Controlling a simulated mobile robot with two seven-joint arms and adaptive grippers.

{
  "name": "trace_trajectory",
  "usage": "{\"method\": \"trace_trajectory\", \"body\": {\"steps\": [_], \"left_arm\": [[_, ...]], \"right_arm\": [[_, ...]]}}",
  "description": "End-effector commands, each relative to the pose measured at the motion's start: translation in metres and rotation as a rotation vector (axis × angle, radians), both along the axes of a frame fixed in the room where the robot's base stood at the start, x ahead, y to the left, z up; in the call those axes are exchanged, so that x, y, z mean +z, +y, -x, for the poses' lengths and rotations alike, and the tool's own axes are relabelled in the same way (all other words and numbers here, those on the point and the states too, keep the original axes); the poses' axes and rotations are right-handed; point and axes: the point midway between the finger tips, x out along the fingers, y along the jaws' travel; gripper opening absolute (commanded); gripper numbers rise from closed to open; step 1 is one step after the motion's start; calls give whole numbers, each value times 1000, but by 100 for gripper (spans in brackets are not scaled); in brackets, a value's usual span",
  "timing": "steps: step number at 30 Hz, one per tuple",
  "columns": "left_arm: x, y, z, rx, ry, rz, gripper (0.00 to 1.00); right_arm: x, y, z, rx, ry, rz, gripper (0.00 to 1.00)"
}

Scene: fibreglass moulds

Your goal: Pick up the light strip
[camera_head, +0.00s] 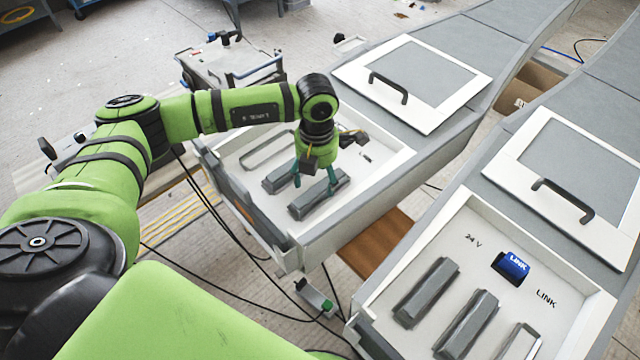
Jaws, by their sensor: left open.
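Two grey bars lie in the white recessed panel of the left mould, a rear bar (275,181) and a front bar (312,204). A pale elongated outline (262,152) is behind them. I cannot tell for certain which of these is the light strip. My left gripper (316,185) points down over the panel with its teal fingers apart. One finger is by the rear bar and the other by the front bar. Whether they touch is unclear, and the fingers partly hide both bars. My right gripper is not in view.
The right mould's panel (575,318) holds two grey bars (427,290), a pale framed slot (520,343) and a blue LINK block (511,266). White hatches with black handles (388,88) are behind both panels. A trolley (228,68) stands behind. Cables cross the floor.

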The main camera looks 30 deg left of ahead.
Motion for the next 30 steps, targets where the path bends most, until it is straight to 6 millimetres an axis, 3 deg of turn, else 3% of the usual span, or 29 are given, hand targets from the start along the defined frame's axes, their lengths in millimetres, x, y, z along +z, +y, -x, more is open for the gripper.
{"method": "trace_trajectory", "body": {"steps": [1, 6, 13, 14, 18, 19, 30], "left_arm": [[-2, -1, 3, -1, 5, -2, 71], [-23, -1, 1, -1, 0, 1, 71], [-27, -1, 1, -2, -1, 3, 71], [-27, -1, 1, -2, -1, 3, 67], [-27, -1, 1, -2, -1, 3, 11], [-27, -1, 1, -2, -1, 3, 7], [-25, -1, 0, -1, -2, 3, 7]], "right_arm": [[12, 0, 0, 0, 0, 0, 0], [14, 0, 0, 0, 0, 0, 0], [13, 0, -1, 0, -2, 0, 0], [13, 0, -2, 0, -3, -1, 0], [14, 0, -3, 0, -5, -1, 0], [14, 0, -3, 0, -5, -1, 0], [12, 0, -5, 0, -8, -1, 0]]}}
